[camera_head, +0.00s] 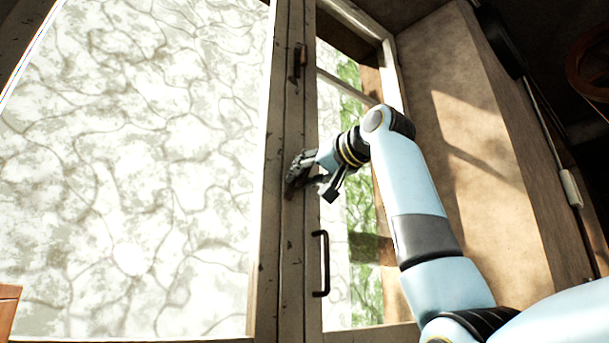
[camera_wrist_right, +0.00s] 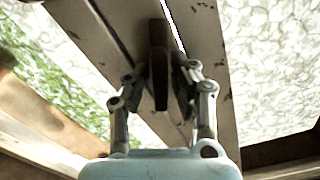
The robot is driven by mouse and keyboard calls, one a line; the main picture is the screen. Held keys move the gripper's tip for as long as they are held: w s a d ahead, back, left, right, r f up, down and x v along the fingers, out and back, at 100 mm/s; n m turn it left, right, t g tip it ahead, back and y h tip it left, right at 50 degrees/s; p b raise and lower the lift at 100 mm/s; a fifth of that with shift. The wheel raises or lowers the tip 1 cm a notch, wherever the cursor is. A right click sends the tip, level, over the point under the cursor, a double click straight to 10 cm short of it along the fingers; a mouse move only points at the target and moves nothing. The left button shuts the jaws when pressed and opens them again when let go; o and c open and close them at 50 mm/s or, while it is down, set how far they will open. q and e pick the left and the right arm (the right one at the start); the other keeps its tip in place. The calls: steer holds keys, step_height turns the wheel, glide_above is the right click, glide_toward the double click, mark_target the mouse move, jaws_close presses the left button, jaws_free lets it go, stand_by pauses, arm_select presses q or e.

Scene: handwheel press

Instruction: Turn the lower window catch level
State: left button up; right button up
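The window (camera_head: 291,230) has a worn wooden frame with two catches on its middle post. The upper catch (camera_head: 299,60) is small, brown and roughly upright. The lower catch (camera_wrist_right: 159,65) shows in the right wrist view as a dark brown bar, slanted relative to the post's edges; in the head view my gripper covers it. My right gripper (camera_head: 294,175) is at the post below the upper catch. My left gripper is not in view.
A black pull handle (camera_head: 325,265) is on the frame below my right gripper. The stone-coloured window reveal (camera_head: 470,150) stands to the right of my right arm. A brown wheel (camera_head: 590,65) shows at the upper right edge. The glass to the left is unobstructed.

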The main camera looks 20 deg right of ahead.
jaws_close()
steer(key=m+p, duration=0.2)
steer(key=shift+r+m, duration=0.2)
steer(key=shift+m, duration=0.2)
steer(key=m+p, duration=0.3)
steer(key=shift+m, duration=0.4)
steer(key=m+p, duration=0.4)
steer(key=shift+m+p, duration=1)
steer(key=shift+m, duration=0.4)
steer(key=shift+f, duration=0.1)
